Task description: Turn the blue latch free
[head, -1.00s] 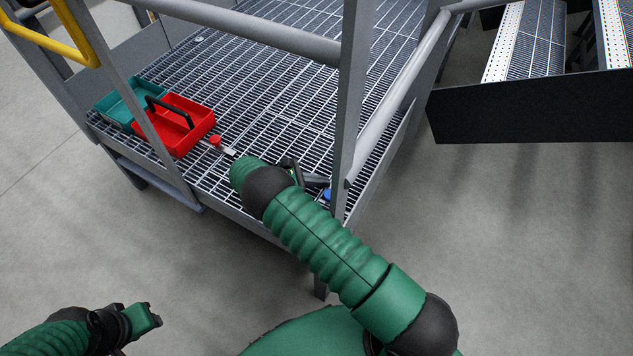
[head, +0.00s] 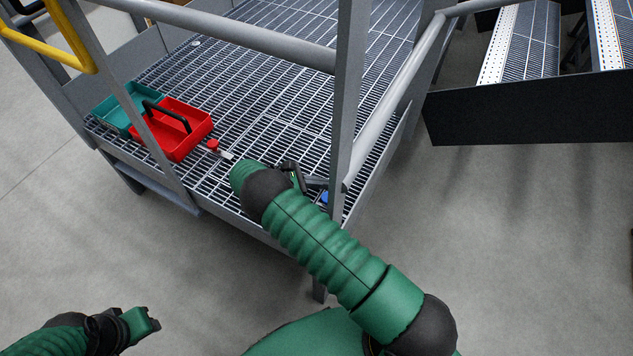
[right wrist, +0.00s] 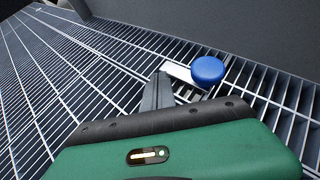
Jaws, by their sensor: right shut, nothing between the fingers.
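The blue latch shows in the right wrist view as a round blue knob (right wrist: 208,70) on a pale flat bar (right wrist: 178,71) over the grating. In the head view only a bit of the blue knob (head: 325,197) shows beside the railing post. My right gripper (right wrist: 163,77) is shut and empty, its fingertips close to the bar, left of the knob. I cannot tell whether they touch the bar. In the head view my right forearm and the post partly hide that gripper (head: 318,182). My left gripper (head: 150,318) hangs low at the left, away from the catwalk; its jaw gap is unclear.
A red tray with a black handle (head: 182,147) and a teal tray (head: 112,112) stand on the grating (head: 275,95). A red knob (head: 213,144) on a pale bar is beside the red tray. A grey post (head: 345,110) and rails (head: 390,118) stand close to my right arm.

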